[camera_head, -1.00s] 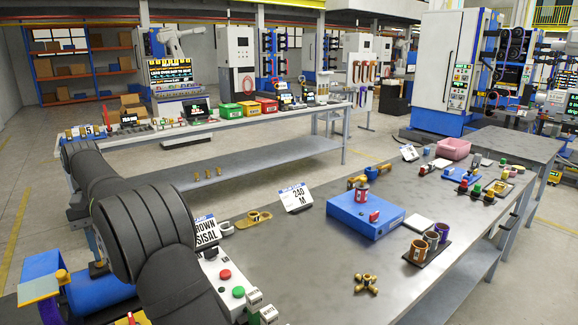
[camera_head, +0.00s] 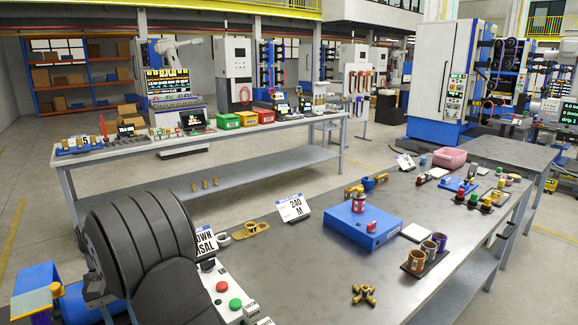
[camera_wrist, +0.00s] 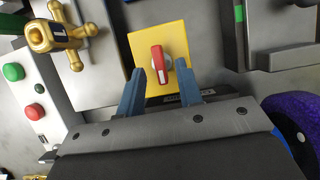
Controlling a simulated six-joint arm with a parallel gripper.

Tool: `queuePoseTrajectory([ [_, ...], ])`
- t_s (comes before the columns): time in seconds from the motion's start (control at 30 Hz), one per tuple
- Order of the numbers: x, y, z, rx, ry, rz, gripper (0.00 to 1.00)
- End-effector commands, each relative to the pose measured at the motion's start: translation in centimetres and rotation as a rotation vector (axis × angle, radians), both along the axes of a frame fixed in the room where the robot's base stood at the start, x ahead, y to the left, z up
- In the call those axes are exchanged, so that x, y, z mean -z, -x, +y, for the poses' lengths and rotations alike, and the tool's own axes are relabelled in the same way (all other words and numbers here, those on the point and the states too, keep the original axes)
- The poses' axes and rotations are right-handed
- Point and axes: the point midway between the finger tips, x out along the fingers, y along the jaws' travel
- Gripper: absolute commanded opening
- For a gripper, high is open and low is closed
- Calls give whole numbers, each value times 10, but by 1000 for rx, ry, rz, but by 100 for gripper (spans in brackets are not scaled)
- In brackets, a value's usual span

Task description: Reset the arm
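My gripper (camera_wrist: 160,70) shows in the wrist view with its two blue fingers apart and nothing held between them. Beyond the fingertips is a red handle (camera_wrist: 156,57) on a yellow plate (camera_wrist: 142,40); it appears between the fingers, and I cannot tell how far off it is. In the head view my dark arm fills the lower left, and my gripper is hidden there.
The wrist view shows a brass fitting (camera_wrist: 62,36) and a panel with green and red buttons (camera_wrist: 37,85). In the head view, a blue box (camera_head: 362,228), a cup holder (camera_head: 428,262) and a brass fitting (camera_head: 364,293) stand on the grey bench (camera_head: 310,270), with bare room between.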

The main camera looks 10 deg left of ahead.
Motion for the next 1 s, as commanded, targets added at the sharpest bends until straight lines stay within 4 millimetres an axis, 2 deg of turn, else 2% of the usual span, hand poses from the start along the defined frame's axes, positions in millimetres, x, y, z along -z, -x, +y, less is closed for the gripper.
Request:
queuePoseTrajectory([
  [0.2,16,5,-5,0,1,1,33],
  [0.63,16,5,-5,0,0,0,33],
  [0.77,7,2,-1,0,-2,-1,33],
  [1.0,-33,-10,11,0,-4,-2,33],
])
